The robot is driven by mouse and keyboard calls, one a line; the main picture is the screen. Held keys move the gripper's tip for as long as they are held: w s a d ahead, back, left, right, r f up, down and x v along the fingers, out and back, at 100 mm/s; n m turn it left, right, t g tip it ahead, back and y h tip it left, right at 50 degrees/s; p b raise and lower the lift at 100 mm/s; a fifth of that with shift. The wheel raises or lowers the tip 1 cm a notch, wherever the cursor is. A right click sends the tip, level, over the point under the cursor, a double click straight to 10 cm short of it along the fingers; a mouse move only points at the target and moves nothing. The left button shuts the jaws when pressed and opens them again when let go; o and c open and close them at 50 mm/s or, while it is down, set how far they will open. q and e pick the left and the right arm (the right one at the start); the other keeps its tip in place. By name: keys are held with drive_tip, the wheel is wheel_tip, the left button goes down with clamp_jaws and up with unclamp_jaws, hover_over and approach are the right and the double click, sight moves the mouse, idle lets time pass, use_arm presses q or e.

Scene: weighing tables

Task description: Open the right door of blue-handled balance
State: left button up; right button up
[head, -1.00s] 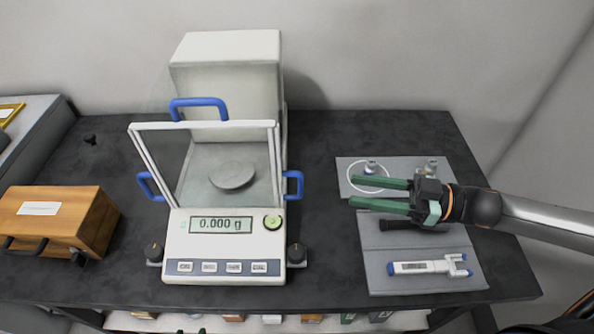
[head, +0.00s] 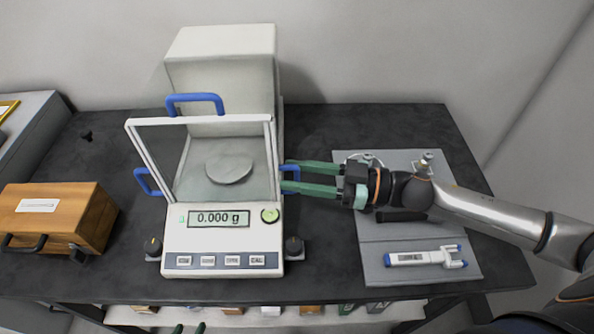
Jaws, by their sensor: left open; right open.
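The balance (head: 222,240) stands on the dark table with blue handles on its left, right and top; its display reads 0.000 g. The right door's blue handle (head: 297,174) shows at the right side of the glass chamber, partly hidden by my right gripper. The right door looks shut. My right gripper (head: 287,175) is open, reaching in from the right, its green fingers on either side of the handle; I cannot tell whether they touch it. My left gripper (head: 189,328) shows only as green fingertips at the bottom edge, open and away from the balance.
A grey mat (head: 440,273) to the right holds a blue-and-white pen-like tool (head: 415,258), a dark tool (head: 401,216) and small metal weights (head: 425,163). A wooden box (head: 60,210) stands at the left. Dark knobs (head: 293,247) flank the balance's front.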

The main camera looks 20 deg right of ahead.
drive_tip(key=shift+w+a, duration=0.1)
drive_tip(key=shift+a, duration=0.1)
clamp_jaws()
idle(0.3)
idle(1.1)
